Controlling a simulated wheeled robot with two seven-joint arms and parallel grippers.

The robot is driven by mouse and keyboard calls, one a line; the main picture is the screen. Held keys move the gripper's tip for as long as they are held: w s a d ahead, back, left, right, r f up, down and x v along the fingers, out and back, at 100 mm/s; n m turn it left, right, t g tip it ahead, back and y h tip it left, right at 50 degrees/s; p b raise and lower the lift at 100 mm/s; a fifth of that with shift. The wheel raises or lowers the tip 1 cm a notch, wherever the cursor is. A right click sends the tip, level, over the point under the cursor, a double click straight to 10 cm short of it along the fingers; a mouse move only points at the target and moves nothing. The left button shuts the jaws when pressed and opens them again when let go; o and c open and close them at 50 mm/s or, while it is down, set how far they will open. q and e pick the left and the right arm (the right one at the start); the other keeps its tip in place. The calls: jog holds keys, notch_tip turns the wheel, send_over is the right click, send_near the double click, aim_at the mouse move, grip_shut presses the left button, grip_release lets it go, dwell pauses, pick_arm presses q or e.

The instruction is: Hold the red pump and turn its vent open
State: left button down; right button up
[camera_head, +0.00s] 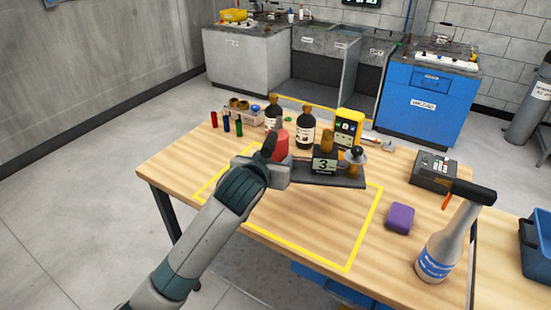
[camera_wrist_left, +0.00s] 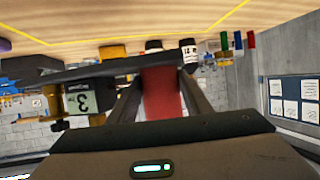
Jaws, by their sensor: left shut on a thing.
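The red pump (camera_head: 281,144) stands at the left end of a dark base plate (camera_head: 345,180) on the wooden table. My left gripper (camera_head: 275,150) is shut on the red pump. In the left wrist view the red pump (camera_wrist_left: 162,95) lies between the two fingers, and the picture is upside down. On the same base stand a dark block marked 3 (camera_head: 324,160), an amber part (camera_head: 327,140) and a grey fitting with a black knob (camera_head: 356,153). I cannot tell which part is the vent. My right gripper is not in view.
Brown bottles (camera_head: 306,128) and a yellow meter (camera_head: 348,128) stand behind the base. Small coloured tubes (camera_head: 226,123) stand at the left. A grey device (camera_head: 435,169), a purple block (camera_head: 400,217) and a spray bottle (camera_head: 446,245) are at the right. The yellow-outlined area in front is mostly clear.

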pick_arm(q)
jog(key=shift+w+r, duration=0.1)
jog(key=shift+r, duration=0.3)
